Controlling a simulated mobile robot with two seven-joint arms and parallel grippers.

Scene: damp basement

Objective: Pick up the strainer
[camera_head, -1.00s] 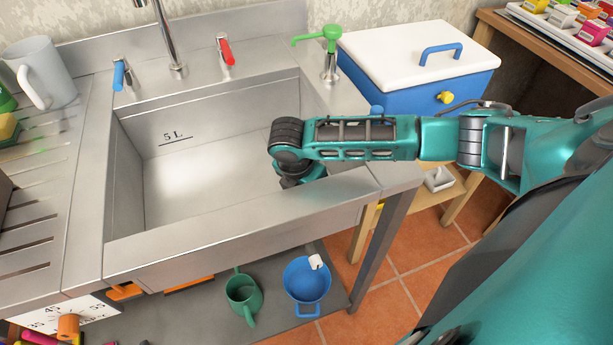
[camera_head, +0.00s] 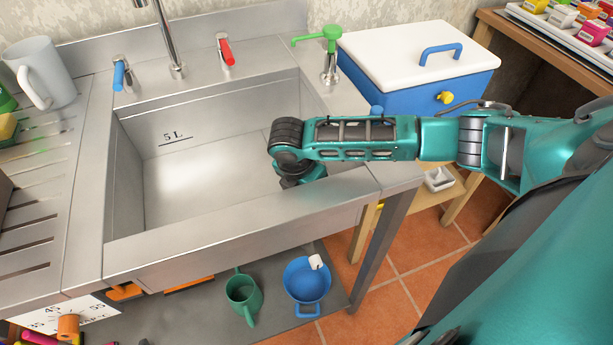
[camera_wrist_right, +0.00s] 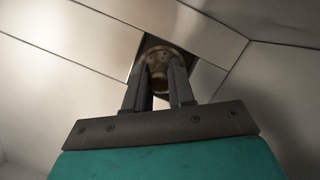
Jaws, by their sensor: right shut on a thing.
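The strainer (camera_wrist_right: 160,54) is a small round brass-coloured piece in the right wrist view, at a dark opening in the sink floor. My right gripper (camera_wrist_right: 161,74) is shut on it, with a dark finger on either side. I cannot tell whether the strainer sits in the opening or is raised a little. In the head view my right arm reaches down into the right side of the steel sink (camera_head: 200,190). My own wrist hides the fingers and strainer there. My left gripper is not in view.
A tap (camera_head: 168,40) stands behind the sink, with a green soap pump (camera_head: 330,45) at the back right corner. A blue cooler (camera_head: 420,85) stands right of it. A grey mug (camera_head: 44,72) is on the left drainer. The rest of the basin is clear.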

